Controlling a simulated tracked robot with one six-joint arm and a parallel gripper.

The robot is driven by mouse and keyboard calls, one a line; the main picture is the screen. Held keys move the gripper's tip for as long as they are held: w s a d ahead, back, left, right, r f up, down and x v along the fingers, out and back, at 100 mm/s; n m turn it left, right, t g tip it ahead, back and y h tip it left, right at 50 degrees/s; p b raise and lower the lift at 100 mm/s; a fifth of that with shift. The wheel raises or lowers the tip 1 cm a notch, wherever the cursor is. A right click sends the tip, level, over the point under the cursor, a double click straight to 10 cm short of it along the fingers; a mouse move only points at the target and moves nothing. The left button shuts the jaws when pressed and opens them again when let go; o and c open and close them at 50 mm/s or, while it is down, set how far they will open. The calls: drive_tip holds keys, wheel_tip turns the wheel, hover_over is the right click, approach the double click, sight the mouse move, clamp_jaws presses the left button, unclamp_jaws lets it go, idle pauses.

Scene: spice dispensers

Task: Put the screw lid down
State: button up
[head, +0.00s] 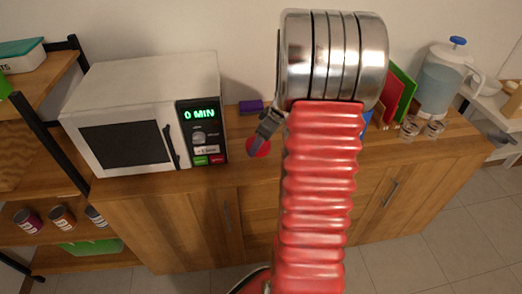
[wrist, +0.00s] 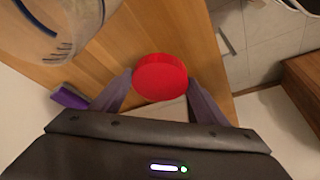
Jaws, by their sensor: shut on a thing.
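The screw lid (head: 258,148) is a round red disc, seen over the wooden counter to the right of the microwave. In the wrist view the red lid (wrist: 160,77) sits between the two grey fingers. My gripper (wrist: 160,95) is shut on it; it also shows just above the lid in the head view (head: 266,132). I cannot tell whether the lid touches the counter. My arm hides part of the counter behind it.
A white microwave (head: 130,115) stands left. A purple block (head: 251,106) lies by the wall. A jug with a blue top (head: 443,82), small glass jars (head: 410,127) and upright coloured boards (head: 402,92) stand right. A clear marked container (wrist: 60,30) is near the lid.

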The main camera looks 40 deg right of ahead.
sight(264, 145)
drive_tip(key=shift+f, duration=1.85)
drive_tip(key=o, duration=1)
drive_tip(key=shift+r, duration=0.1)
drive_tip(key=v, duration=1.2)
drive_tip(key=shift+a, duration=0.15)
